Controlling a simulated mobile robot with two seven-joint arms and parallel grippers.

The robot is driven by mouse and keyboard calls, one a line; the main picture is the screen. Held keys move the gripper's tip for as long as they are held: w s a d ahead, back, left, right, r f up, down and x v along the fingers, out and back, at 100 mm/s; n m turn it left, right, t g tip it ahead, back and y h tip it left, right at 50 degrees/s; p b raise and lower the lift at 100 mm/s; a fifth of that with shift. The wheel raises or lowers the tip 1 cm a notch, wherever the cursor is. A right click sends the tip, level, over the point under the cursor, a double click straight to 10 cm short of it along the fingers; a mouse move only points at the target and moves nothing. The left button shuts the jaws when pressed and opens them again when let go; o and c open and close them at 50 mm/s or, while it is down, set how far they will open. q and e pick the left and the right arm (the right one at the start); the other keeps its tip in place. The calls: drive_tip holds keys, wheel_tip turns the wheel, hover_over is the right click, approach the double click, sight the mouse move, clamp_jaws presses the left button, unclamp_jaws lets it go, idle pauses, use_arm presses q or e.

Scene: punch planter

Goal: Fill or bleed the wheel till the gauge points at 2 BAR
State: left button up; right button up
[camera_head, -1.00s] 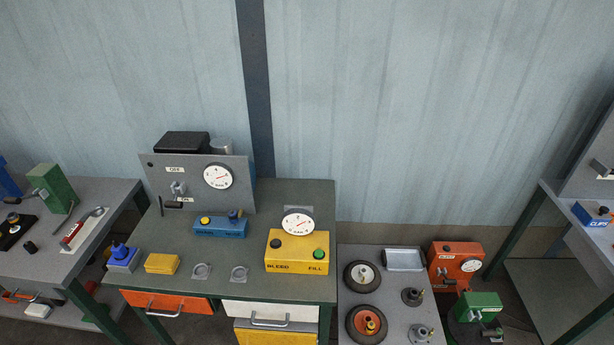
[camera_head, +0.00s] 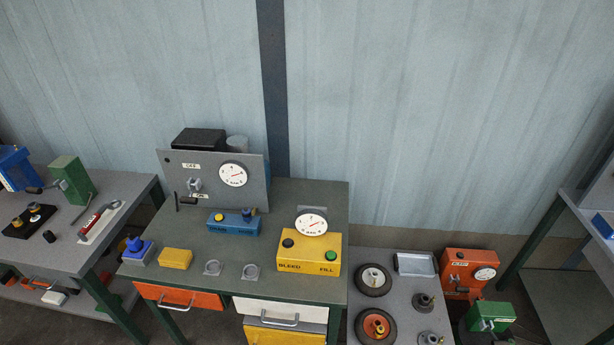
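A yellow box (camera_head: 309,262) stands at the front right of the middle bench, marked BLEED and FILL. A black button (camera_head: 288,243) is on its left side and a green button (camera_head: 331,255) on its right. A round white gauge (camera_head: 311,224) with a red needle sits at its back; the numbers are too small to read. Two wheels with black tyres, one pale-hubbed (camera_head: 374,279) and one orange-hubbed (camera_head: 376,327), lie on the low grey table to the right. I cannot tell whether a hose joins either to the box. Neither gripper is in view.
A grey panel (camera_head: 217,178) with another gauge (camera_head: 233,174) stands at the bench's back. A blue box (camera_head: 233,222), a yellow block (camera_head: 175,259) and two grey rings lie on the bench (camera_head: 187,232). Side benches stand left and right.

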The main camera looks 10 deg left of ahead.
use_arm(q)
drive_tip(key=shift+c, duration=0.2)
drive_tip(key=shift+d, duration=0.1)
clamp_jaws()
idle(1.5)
